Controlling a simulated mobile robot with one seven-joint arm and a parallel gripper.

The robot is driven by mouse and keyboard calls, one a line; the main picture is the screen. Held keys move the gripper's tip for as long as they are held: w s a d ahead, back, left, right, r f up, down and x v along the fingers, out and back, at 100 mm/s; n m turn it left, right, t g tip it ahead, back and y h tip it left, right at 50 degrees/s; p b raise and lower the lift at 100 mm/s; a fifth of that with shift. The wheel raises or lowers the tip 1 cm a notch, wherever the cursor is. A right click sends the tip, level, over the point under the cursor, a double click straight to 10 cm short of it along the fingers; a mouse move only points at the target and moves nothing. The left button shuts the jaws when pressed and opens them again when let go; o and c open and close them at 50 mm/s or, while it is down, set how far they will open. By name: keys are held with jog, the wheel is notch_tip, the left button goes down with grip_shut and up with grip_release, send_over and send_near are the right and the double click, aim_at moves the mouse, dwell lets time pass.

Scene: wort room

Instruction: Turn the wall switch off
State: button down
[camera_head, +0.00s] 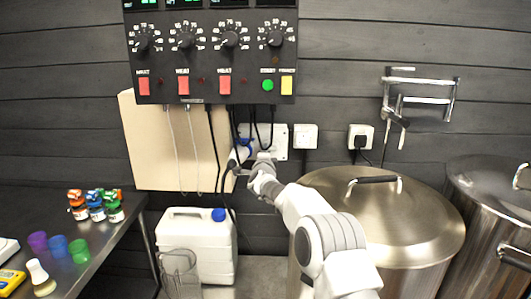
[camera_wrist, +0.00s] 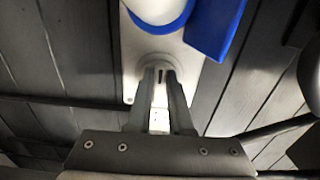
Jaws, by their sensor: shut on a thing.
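A pale wall unit with a white round cap and a blue cover (camera_head: 240,152) is on the wall below the control panel. In the wrist view its grey plate (camera_wrist: 205,62) fills the top, with the blue cover (camera_wrist: 222,25) above my fingertips. My gripper (camera_head: 240,171) is at the lower part of this unit. In the wrist view my gripper's fingers (camera_wrist: 160,76) are close together at a rounded grey knob (camera_wrist: 135,68) on the plate, which I take as the switch. The fingers hide most of it, so its setting cannot be read.
A white wall switch plate (camera_head: 305,136) and a socket with a black plug (camera_head: 360,136) are to the right. Black cables hang from the control panel (camera_head: 210,55). A white canister (camera_head: 197,250) and a large steel pot (camera_head: 400,215) stand below, close to my arm.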

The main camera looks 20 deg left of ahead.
jog(key=c, duration=0.8)
grip_release()
jog(key=b+v, duration=0.3)
jog(key=v, duration=1.4)
jog(key=shift+s, duration=0.25)
